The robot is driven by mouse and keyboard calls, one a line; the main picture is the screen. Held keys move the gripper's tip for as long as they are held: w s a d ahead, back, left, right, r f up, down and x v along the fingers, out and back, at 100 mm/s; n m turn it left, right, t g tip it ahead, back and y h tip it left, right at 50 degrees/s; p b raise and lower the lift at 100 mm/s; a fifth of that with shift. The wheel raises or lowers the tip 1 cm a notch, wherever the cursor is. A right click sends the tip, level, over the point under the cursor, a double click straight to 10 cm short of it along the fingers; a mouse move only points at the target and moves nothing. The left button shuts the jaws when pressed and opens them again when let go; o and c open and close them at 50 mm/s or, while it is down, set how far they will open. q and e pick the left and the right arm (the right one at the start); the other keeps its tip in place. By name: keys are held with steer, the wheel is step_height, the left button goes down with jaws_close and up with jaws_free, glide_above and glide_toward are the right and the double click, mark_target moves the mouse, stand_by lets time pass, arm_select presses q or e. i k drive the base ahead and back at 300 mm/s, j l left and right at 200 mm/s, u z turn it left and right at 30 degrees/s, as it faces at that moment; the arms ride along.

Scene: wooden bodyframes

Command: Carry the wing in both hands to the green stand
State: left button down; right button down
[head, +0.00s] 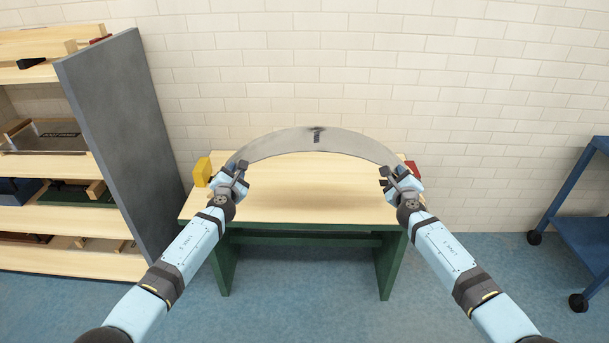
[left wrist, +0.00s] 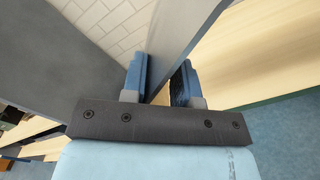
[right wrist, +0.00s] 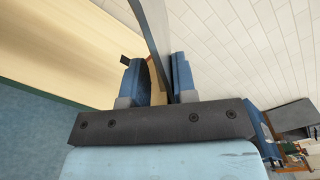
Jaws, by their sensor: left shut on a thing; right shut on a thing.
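The wing (head: 318,139) is a thin, curved grey metal arch with a dark mark near its top middle. My left gripper (head: 237,168) is shut on its left end, and my right gripper (head: 394,173) is shut on its right end. The wing also shows between the fingers in the left wrist view (left wrist: 185,35) and the right wrist view (right wrist: 155,30). The green stand (head: 388,262) has a pale wooden top (head: 310,200) and green legs. The wing appears above or over the stand's top; I cannot tell whether it touches it.
A yellow block (head: 202,172) is at the stand's left end and a red piece (head: 412,168) at its right end. A shelf unit with a grey side panel (head: 125,120) stands at left. A blue cart (head: 585,230) stands at right. A white brick wall (head: 330,70) is behind.

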mark_target(306, 181)
steer(key=i+j, duration=0.1)
steer(key=i, duration=0.4)
steer(key=i+j, duration=0.1)
steer(key=i, duration=0.45)
